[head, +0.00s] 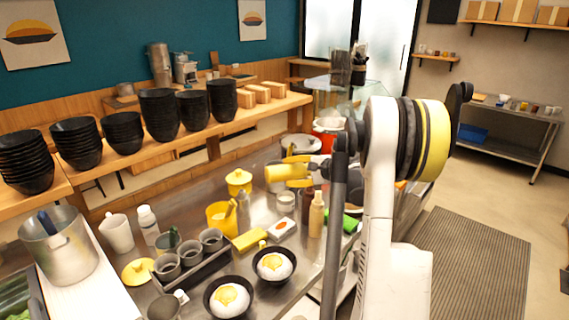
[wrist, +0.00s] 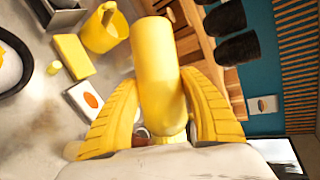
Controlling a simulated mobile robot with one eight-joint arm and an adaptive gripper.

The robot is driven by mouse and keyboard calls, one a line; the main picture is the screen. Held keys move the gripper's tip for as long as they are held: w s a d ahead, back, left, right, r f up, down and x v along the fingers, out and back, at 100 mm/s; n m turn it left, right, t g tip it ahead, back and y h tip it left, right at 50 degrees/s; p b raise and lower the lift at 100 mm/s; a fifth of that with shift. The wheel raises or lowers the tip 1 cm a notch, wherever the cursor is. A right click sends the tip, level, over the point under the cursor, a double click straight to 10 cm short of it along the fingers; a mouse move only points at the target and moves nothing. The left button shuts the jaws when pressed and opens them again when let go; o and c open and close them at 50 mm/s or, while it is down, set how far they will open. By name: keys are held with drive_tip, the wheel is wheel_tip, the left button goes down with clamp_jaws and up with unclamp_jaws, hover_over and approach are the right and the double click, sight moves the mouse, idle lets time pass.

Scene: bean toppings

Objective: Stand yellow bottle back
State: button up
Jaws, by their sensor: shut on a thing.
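The yellow bottle (head: 280,173) is a plain yellow cylinder. In the head view it lies on its side in the air above the steel counter (head: 262,204), its free end pointing left. My gripper (head: 299,171) comes from the right and its yellow fingers are shut around the bottle. In the wrist view the bottle (wrist: 158,70) stands out between the two ribbed fingers of my gripper (wrist: 158,88). The end of the bottle nearest the palm is partly hidden by the fingers.
Below the bottle stand a yellow lidded pot (head: 239,182), a yellow pitcher (head: 221,216), a grey bottle (head: 243,212) and a tan bottle (head: 317,215). A white box (head: 281,229) and two rice bowls (head: 273,265) sit nearer. Stacked black bowls (head: 159,115) line the shelf behind.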

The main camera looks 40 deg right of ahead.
drive_tip(key=s+r+n+g+h+p, duration=0.1)
drive_tip(key=r+p, duration=0.1)
drive_tip(key=p, duration=0.1)
drive_tip(key=shift+s+r+n+g+h, duration=0.2)
drive_tip(key=shift+n+g+h, duration=0.1)
drive_tip(key=shift+n+h, duration=0.1)
drive_tip(key=n+h+p, duration=0.1)
drive_tip(key=n+g+h+p, duration=0.1)
drive_tip(key=shift+w+f+h, duration=0.1)
drive_tip(key=shift+f+h, duration=0.15)
drive_tip(key=shift+h, duration=0.05)
drive_tip(key=shift+f+n+g+h+p, duration=0.25)
drive_tip(key=shift+n+g+h+p, duration=0.5)
drive_tip(key=shift+h, duration=0.25)
drive_tip(key=shift+f+n+h+b, duration=0.2)
drive_tip(key=shift+n+h+b, duration=0.15)
drive_tip(key=shift+h+b, duration=0.15)
drive_tip(key=shift+f+n+g+h+b, duration=0.15)
drive_tip(key=shift+n+g+h+b, duration=0.3)
drive_tip(key=shift+n+h+b, duration=0.55)
drive_tip(key=shift+n+g+h+b, duration=0.3)
drive_tip(key=shift+n+h+b, duration=0.1)
drive_tip(key=shift+h+b, duration=0.6)
drive_tip(key=shift+d+r+h, duration=0.1)
drive_tip(key=shift+r+h, duration=0.1)
drive_tip(key=shift+h, duration=0.1)
